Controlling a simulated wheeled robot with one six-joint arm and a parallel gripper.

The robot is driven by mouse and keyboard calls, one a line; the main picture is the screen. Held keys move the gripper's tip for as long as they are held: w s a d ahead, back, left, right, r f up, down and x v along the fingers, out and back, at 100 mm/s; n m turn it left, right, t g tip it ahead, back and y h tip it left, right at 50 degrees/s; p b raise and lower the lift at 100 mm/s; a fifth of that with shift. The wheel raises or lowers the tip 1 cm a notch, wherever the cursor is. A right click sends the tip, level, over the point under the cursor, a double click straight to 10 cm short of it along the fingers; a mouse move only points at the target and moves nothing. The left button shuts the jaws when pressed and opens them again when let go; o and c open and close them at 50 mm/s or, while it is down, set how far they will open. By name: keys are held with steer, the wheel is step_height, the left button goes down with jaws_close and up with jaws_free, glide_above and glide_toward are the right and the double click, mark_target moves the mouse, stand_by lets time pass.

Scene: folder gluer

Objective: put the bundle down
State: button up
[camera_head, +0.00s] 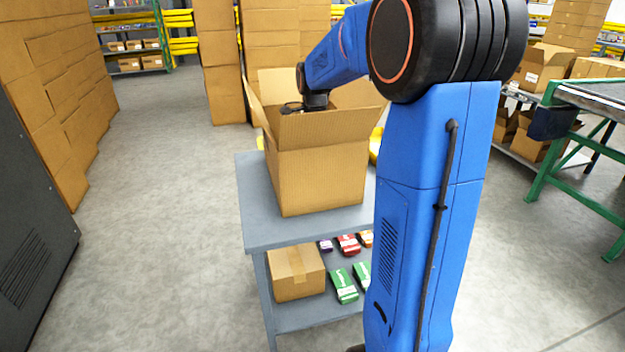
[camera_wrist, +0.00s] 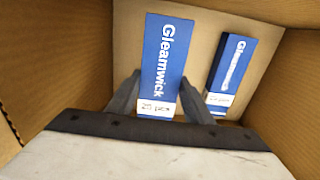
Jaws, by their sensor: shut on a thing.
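An open cardboard box (camera_head: 318,177) stands on a grey table (camera_head: 262,232) with its flaps up. My arm reaches over its rim, and the gripper end is hidden inside it in the head view. In the wrist view, my gripper (camera_wrist: 160,100) is shut on a blue and white bundle (camera_wrist: 164,62) marked "Gleamwick", one finger on each side. The bundle is inside the box; I cannot tell whether it touches the bottom. A second blue Gleamwick bundle (camera_wrist: 232,75) lies to its right on the box floor (camera_wrist: 205,40), with a gap between them.
The box walls (camera_wrist: 70,60) stand close around my gripper. A shelf under the table holds a closed carton (camera_head: 296,272) and several small packs (camera_head: 343,286). Stacked cartons (camera_head: 270,40) stand behind; a green-framed conveyor (camera_head: 590,100) is at right. The left floor is clear.

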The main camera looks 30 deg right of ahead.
steer(key=shift+f, duration=3.1)
steer(key=o, duration=1.1)
steer(key=shift+f, duration=0.1)
steer(key=shift+o, duration=0.2)
step_height(320, 180, up, 12)
steer(key=shift+r, duration=0.15)
